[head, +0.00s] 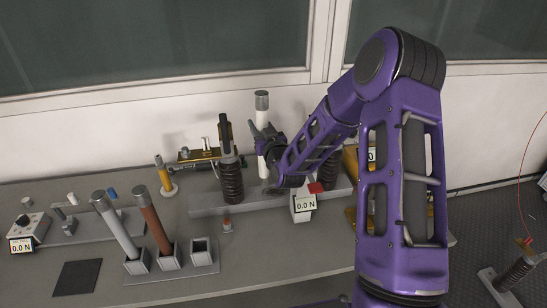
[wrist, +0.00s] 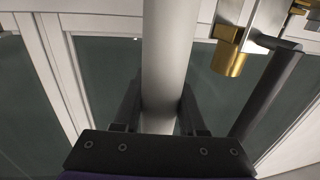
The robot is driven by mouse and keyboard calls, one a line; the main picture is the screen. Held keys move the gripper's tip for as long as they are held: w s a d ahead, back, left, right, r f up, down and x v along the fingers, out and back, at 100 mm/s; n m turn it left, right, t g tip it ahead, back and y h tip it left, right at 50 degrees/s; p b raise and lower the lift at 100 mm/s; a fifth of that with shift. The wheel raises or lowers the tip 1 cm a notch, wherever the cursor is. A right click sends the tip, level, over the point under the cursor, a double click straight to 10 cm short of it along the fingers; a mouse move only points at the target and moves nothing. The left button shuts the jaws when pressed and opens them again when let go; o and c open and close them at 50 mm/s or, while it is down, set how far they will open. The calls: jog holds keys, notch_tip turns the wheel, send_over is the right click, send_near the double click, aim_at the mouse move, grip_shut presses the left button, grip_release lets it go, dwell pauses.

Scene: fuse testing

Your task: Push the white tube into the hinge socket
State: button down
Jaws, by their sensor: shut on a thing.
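The white tube (head: 262,142) stands about upright over the grey fuse stand, with a grey cap (head: 262,101) on its upper end. My gripper (head: 266,136) is shut on the tube. In the wrist view the tube (wrist: 170,45) runs up between the two fingers of my gripper (wrist: 158,115). The hinge socket cannot be made out, and my arm hides the area around the tube's lower end. A ribbed dark insulator (head: 231,182) with an upright dark arm stands just left of the tube. A brass fitting (wrist: 228,58) is right of the tube in the wrist view, apart from it.
A white tube (head: 118,228) and a brown tube (head: 156,218) lean in a rack of square holders, beside an empty holder (head: 201,249). A dark mat (head: 77,277) lies front left.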

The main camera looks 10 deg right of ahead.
jog(key=w+a+r+y+p, duration=0.15)
jog(key=a+r, duration=0.25)
jog(key=r, duration=0.8)
jog(key=w+a+r+n+b, duration=0.1)
jog(key=w+a+r, duration=0.2)
jog(key=r, duration=0.8)
jog(key=w+a+r+p, duration=0.15)
jog(key=a+r, duration=0.25)
jog(key=r, duration=0.8)
notch_tip(320, 180, down, 7)
jog(key=shift+w+b, duration=0.2)
jog(key=shift+b, duration=0.15)
jog(key=shift+f+b, duration=0.15)
jog(key=shift+b, duration=0.25)
